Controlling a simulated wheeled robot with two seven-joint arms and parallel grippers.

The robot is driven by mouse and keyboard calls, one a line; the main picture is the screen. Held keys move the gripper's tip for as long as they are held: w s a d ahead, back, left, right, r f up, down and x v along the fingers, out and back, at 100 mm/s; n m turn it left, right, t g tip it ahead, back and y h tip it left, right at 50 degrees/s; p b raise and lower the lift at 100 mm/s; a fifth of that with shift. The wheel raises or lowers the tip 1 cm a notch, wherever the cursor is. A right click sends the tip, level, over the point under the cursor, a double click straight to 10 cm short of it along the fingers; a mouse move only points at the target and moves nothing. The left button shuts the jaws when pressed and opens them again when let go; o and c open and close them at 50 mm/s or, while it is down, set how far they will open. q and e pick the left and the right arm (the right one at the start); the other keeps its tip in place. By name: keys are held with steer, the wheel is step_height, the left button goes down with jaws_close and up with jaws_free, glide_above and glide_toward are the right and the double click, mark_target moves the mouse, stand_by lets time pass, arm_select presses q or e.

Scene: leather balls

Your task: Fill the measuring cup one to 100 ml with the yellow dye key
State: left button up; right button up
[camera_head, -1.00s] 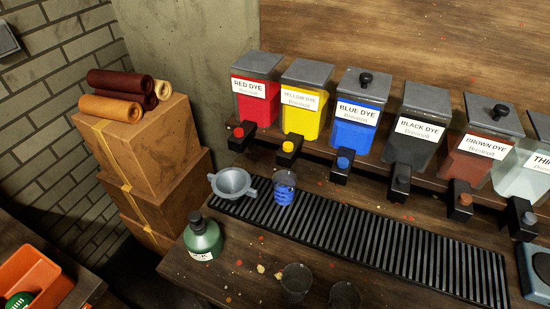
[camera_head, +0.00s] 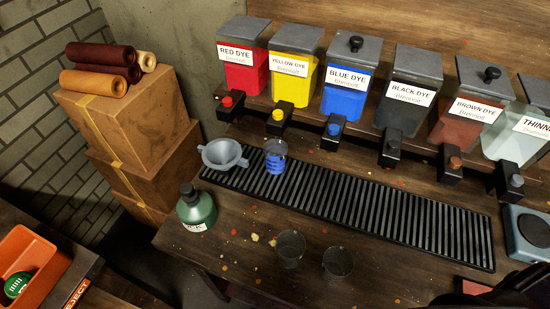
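Two more clear cups, one (camera_head: 290,250) and another (camera_head: 338,263), stand on the bench in front of the grate. I cannot read which cup is number one. The yellow dye container (camera_head: 292,80) stands on the shelf between red and blue. Its yellow key (camera_head: 278,115) is on the tap below it. A dark shape at the bottom right seems to be my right gripper (camera_head: 492,297), mostly cut off. My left gripper is out of view.
The red (camera_head: 240,75), blue (camera_head: 344,98), black (camera_head: 404,110) and brown (camera_head: 463,125) dye containers line the shelf. The grey funnel (camera_head: 222,154) and a green bottle (camera_head: 197,208) stand left. A scale (camera_head: 528,232) is at the right. The grate's (camera_head: 400,215) right part is clear.

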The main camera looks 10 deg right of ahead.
steer(key=shift+c, duration=0.4)
jaws_close()
stand_by(1.4)
